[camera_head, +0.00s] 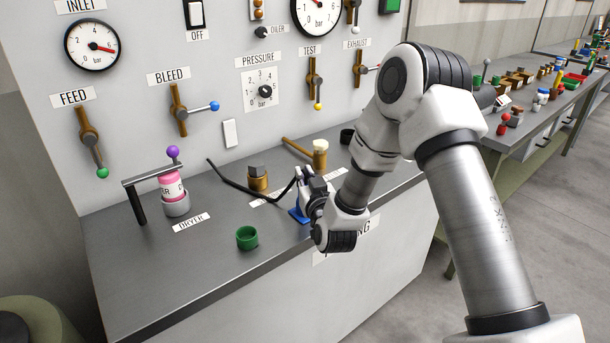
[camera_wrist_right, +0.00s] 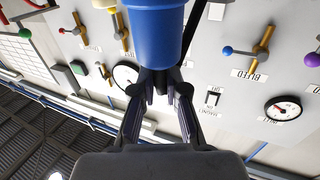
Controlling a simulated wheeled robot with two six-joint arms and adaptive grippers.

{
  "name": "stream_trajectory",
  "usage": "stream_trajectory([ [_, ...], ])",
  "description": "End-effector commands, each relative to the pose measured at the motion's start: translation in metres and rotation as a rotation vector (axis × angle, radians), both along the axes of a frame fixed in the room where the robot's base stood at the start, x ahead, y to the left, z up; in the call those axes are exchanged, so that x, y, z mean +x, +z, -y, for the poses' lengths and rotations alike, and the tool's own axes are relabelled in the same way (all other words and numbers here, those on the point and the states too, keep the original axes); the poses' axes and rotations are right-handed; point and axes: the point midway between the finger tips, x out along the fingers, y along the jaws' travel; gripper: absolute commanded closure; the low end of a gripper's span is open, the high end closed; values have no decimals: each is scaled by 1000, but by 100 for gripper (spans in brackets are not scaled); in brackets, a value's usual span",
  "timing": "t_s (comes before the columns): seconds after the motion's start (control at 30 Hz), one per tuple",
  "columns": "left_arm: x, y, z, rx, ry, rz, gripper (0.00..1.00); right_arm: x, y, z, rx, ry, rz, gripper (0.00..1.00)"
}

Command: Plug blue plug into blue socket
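The blue plug (camera_head: 298,215) shows as a small blue patch just below my right gripper (camera_head: 304,183), over the front part of the grey counter. In the right wrist view the plug (camera_wrist_right: 157,30) is a large blue cylinder at the fingertips. The fingers of the right gripper (camera_wrist_right: 160,88) are closed in on its near end. A black cable (camera_head: 238,182) runs over the counter to the gripper. I cannot make out a separate blue socket; the gripper and arm may hide it. My left gripper is not in view.
The grey counter (camera_head: 180,265) holds a green cup-like part (camera_head: 247,238), a pink-and-white canister (camera_head: 172,190) under a black bracket, and brass fittings (camera_head: 320,153). A panel with gauges and levers rises behind. A cluttered bench (camera_head: 530,130) stands at right. The counter's front left is clear.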

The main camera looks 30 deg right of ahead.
Motion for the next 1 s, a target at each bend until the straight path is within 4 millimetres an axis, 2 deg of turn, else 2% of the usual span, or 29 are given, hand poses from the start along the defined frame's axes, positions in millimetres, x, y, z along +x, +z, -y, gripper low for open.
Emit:
stream_trajectory([
  [0.03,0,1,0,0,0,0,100,0,1,0,0,0,1,65],
  [0.07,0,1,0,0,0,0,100,0,1,0,0,0,1,60],
  [0.37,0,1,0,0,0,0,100,-1,0,0,0,0,0,60],
  [0.47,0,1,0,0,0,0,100,-8,0,-3,0,0,-1,60],
  [0.57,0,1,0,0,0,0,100,-26,0,-9,2,1,-3,60],
  [0.8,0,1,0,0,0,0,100,-85,0,-27,0,1,-4,60],
  [1.0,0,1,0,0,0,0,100,-112,0,-36,-1,1,0,60],
])
